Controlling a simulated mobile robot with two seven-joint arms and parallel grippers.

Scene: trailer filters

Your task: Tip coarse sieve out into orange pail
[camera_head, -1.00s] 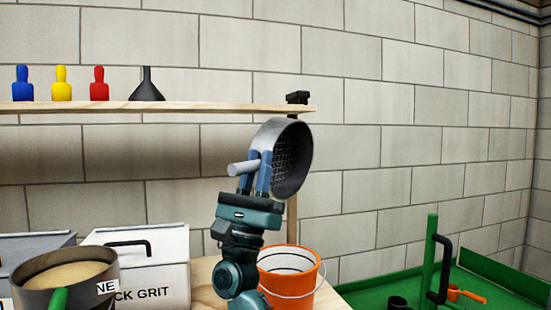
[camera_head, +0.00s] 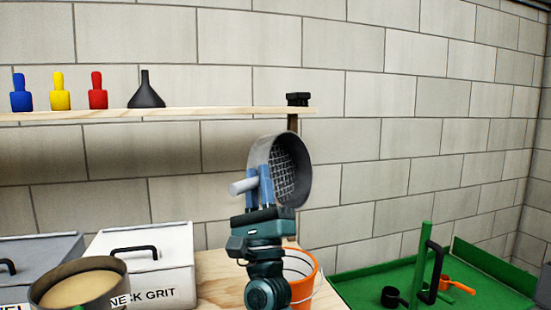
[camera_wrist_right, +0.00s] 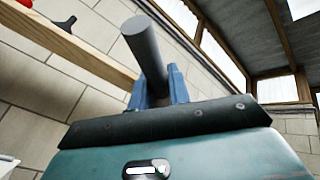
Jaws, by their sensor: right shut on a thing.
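The coarse sieve (camera_head: 292,168) is a round grey pan with a wire mesh, held up on its side with its mesh face turned to the right. My right gripper (camera_head: 258,186) is shut on its grey handle, which also shows between the fingers in the right wrist view (camera_wrist_right: 147,55). No material shows in the sieve. The orange pail (camera_head: 303,279) stands on the wooden bench below the sieve, partly hidden behind my right arm. My left gripper is not in view.
A shelf (camera_head: 205,112) with blue, yellow and red bottles and a black funnel (camera_head: 146,93) runs behind. A white grit box (camera_head: 145,265) and a pan of tan material (camera_head: 78,289) stand left. A green tray (camera_head: 400,272) with black and orange scoops lies right.

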